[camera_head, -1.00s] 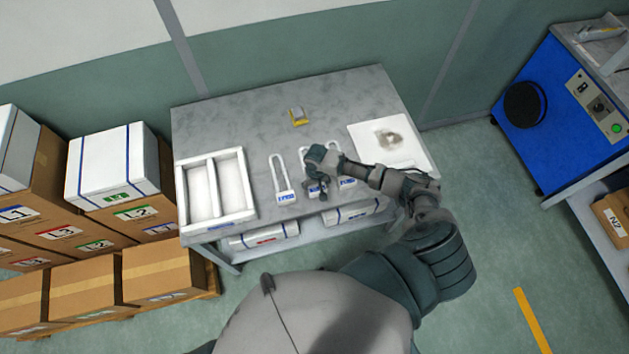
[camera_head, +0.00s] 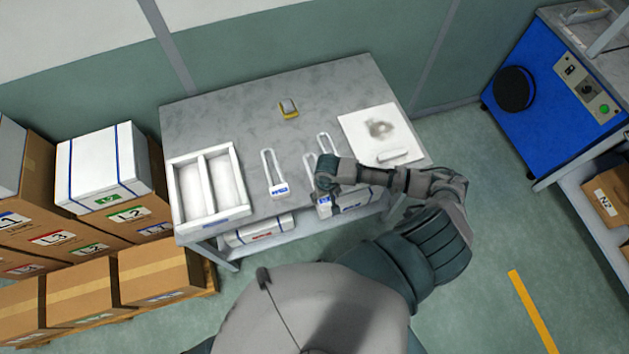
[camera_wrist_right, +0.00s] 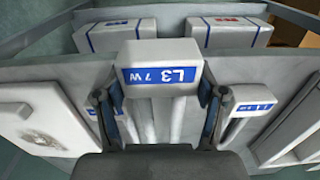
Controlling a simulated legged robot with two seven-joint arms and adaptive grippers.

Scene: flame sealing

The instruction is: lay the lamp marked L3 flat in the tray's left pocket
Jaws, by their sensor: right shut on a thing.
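In the head view the right gripper (camera_head: 323,190) is over the table's front edge and hides much of the lamp. The white tray (camera_head: 208,223) lies at the table's left end. Its left pocket (camera_head: 190,190) and right pocket (camera_head: 224,180) look empty. My left gripper is out of view.
Another lamp (camera_head: 273,172) lies between tray and gripper; a further lamp (camera_head: 326,144) lies just behind the gripper. A white pad with a dark smudge (camera_head: 362,135) is at the right, a small yellow item (camera_head: 289,110) at the back. Strapped boxes (camera_head: 257,230) sit below.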

